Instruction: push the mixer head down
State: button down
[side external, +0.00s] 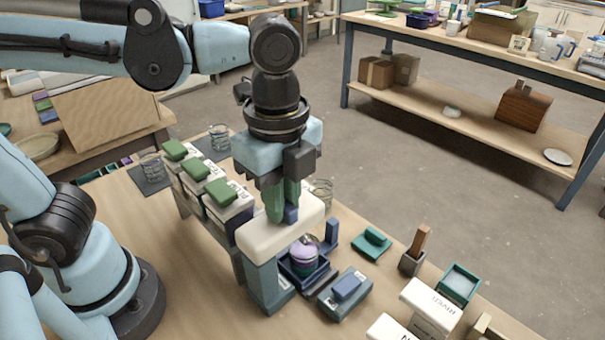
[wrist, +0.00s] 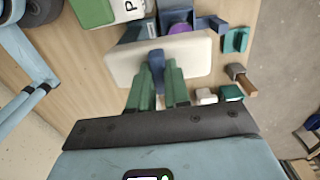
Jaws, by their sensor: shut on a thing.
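The mixer has a cream-white head (side external: 262,237) on a grey-blue column (side external: 266,285), with a blue handle (side external: 291,214) on top. My gripper (side external: 284,212) points down from above, its green fingers closed around that handle. In the wrist view, the fingers (wrist: 157,80) flank the blue handle (wrist: 156,62) over the white head (wrist: 122,64). A purple bucket (side external: 303,255) sits in a dark blue holder beneath the head's front end; part of it also shows in the wrist view (wrist: 180,28). The head hides part of the bucket, and I cannot tell the gap between them.
White boxes with green lids (side external: 220,190) stand in a row left of the mixer. Glass jars (side external: 219,137) stand behind. A grey-blue box (side external: 345,292), a teal block (side external: 372,242) and a brush holder (side external: 411,262) lie to the right. Bare tabletop (side external: 190,285) shows at the front left.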

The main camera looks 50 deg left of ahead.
aim_at(283, 226)
jog(key=shift+f, duration=2.7)
jog(key=c, duration=1.2)
grip_release()
jog(key=shift+o, duration=0.2)
jog(key=shift+r, duration=3.5)
jog(key=shift+a, duration=0.1)
